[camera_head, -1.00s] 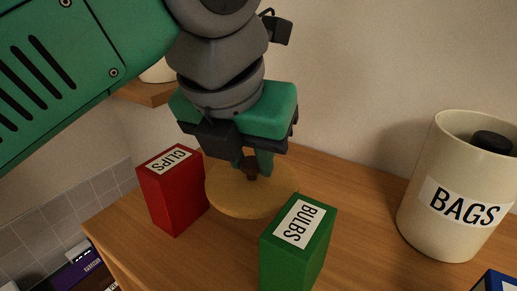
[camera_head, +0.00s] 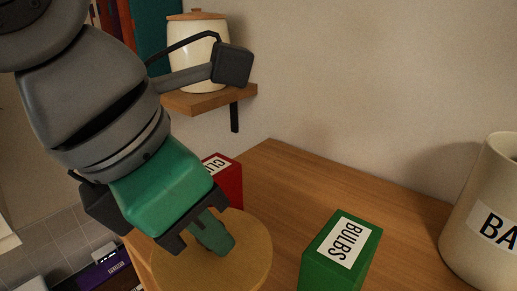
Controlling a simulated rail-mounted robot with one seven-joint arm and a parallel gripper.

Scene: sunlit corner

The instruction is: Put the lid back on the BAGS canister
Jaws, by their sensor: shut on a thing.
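The cream BAGS canister (camera_head: 492,225) stands on the wooden counter at the right edge of the head view, partly cut off by the frame. Its top rim shows no lid. My gripper (camera_head: 212,240) is at the lower left, shut on the round wooden lid (camera_head: 252,262).
The green BULBS box (camera_head: 342,254) stands between the lid and the canister. The red CLIPS box (camera_head: 229,181) is behind the lid. A wall shelf (camera_head: 208,98) holds another lidded cream canister (camera_head: 198,62). The counter (camera_head: 330,185) behind the BULBS box is clear.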

